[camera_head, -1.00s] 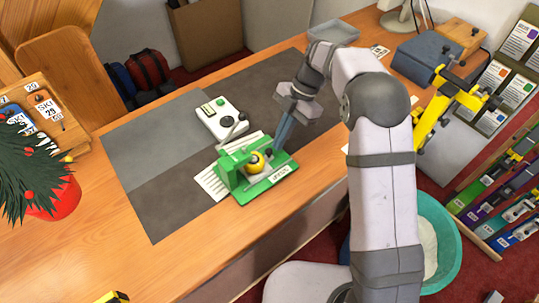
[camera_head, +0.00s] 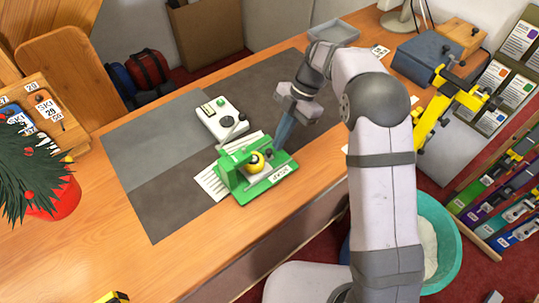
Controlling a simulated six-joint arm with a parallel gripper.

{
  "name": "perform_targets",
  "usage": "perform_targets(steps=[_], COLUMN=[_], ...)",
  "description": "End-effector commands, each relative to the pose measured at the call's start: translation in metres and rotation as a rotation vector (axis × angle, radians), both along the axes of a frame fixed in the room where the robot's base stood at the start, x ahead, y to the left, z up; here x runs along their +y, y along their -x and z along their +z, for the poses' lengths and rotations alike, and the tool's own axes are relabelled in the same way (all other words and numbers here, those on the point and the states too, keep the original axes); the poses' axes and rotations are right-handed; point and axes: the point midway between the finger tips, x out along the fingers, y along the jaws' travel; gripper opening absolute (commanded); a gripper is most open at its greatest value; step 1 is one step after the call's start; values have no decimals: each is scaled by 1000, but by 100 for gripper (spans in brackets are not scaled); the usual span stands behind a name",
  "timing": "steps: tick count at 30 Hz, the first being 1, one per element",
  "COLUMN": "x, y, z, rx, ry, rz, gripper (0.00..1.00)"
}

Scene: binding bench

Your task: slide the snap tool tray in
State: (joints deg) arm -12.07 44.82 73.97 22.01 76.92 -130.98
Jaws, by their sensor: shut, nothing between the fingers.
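The snap tool (camera_head: 232,174) is a green fixture with a yellow round part (camera_head: 255,162) and a dark knob, standing on the bench over a white striped sheet. Its low green base (camera_head: 259,191) reaches to the right, with a white label (camera_head: 280,174) on its front side. I cannot clearly tell the tray from the base. My gripper (camera_head: 279,146) points down just behind the right part of the tool, its blue-grey fingers shut with nothing between them. Whether the fingertips touch the tool cannot be told from this view.
A white device (camera_head: 221,118) with a green button stands behind the tool on the grey mat (camera_head: 160,195). A potted plant (camera_head: 52,200) and a wooden board stand at left. A yellow clamp (camera_head: 432,110) and a blue-grey box (camera_head: 425,58) are at right. The mat's left part is clear.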

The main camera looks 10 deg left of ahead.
Motion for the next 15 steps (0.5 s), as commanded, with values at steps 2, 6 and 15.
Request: perform_targets(steps=[2,6,15], x=[0,0,4], y=[0,0,3], z=[0,0,0], rx=[0,0,0], ry=[0,0,0], rz=[0,0,1], gripper=[0,0,0])
